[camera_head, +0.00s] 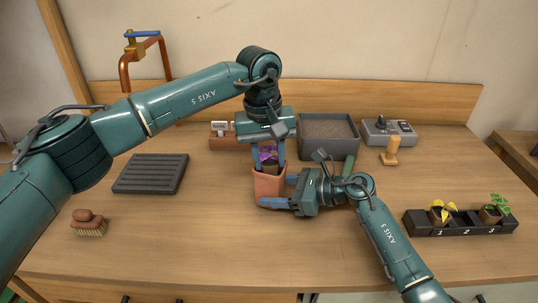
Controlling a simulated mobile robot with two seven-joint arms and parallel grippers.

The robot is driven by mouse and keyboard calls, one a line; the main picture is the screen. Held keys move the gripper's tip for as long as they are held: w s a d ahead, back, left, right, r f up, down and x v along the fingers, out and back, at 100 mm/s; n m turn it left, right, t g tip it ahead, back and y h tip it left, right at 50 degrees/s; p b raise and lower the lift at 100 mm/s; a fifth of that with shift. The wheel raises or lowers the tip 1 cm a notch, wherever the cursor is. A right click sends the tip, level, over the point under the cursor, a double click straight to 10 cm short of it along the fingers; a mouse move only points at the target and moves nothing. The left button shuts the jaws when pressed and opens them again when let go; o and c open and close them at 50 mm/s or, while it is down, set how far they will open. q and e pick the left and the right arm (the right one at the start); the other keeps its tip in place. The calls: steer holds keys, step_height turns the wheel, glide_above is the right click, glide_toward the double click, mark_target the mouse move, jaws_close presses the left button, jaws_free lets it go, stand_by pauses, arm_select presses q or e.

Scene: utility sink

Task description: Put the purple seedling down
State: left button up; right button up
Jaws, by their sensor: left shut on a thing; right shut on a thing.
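The purple seedling (268,153) with its dark soil plug is at the mouth of a terracotta pot (268,187) in the middle of the table. My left gripper (268,166) points straight down and is shut on the seedling, one blue finger on each side. The plug's lower part is hidden by the pot's wall, so I cannot tell whether it rests on anything inside. My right gripper (276,192) comes in from the right and is shut on the pot, with its blue fingers at the pot's right and front. The pot stands upright.
A black numbered rack (466,228) at right holds a yellow seedling (440,211) at 1 and a green one (493,209) at 3; slot 2 is empty. A soil bin (328,151) stands behind the pot. A ribbed tray (152,174) and brush (88,222) lie left. The front table is clear.

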mark_target(264, 165)
arm_select(q)
steer(key=shift+f, duration=0.1)
arm_select(e)
steer(key=shift+f, duration=0.1)
arm_select(q)
steer(key=shift+f, duration=0.4)
steer(key=o, duration=1.1)
steer(key=shift+s+a+f, duration=0.1)
steer(key=shift+f, duration=0.05)
steer(key=shift+c, duration=0.2)
arm_select(e)
steer(key=shift+s, duration=0.1)
arm_select(q)
step_height(264, 165, up, 13)
steer(key=shift+a, duration=0.45)
arm_select(e)
steer(key=o, duration=0.8)
